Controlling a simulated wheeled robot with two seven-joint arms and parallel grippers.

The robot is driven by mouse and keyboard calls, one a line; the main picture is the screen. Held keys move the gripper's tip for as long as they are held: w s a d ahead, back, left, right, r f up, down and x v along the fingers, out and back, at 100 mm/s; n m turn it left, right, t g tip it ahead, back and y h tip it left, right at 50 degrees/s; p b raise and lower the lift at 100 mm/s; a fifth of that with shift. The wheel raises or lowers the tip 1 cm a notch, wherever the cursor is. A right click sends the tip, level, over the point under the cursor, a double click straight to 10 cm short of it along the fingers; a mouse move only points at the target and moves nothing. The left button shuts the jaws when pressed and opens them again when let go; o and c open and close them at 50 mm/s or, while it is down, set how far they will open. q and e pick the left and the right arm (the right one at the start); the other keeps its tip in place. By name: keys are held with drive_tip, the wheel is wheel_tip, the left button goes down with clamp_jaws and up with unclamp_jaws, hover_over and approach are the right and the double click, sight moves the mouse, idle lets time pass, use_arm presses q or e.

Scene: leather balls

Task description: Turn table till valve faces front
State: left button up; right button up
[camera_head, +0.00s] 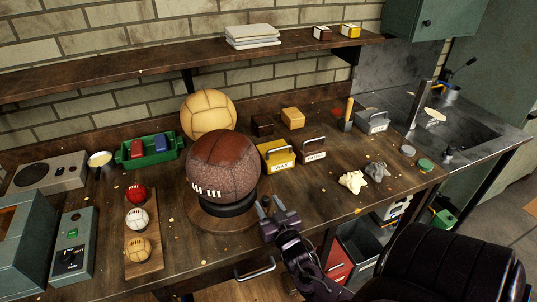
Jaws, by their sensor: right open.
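A large dark brown leather ball (222,163) rests on a black ring on the round wooden turntable (222,221), near the middle of the bench. A row of short white stitches (206,191) shows low on its front left side. I cannot make out a valve on the visible side. My right gripper (264,204) is open and empty at the right edge of the turntable, just right of the black ring. Whether it touches the turntable is unclear. My left gripper is not in view.
A tan ball (208,115) stands behind the brown one. A yellow wax box (277,156) and a brown box (312,150) stand right of it. A board with small balls (137,218) lies left.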

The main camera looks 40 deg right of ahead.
drive_tip(key=b+v, duration=0.1)
drive_tip(key=v, duration=0.6)
drive_tip(key=shift+s+a+b, duration=0.1)
drive_tip(key=shift+s+b, duration=0.2)
drive_tip(key=shift+s, duration=0.1)
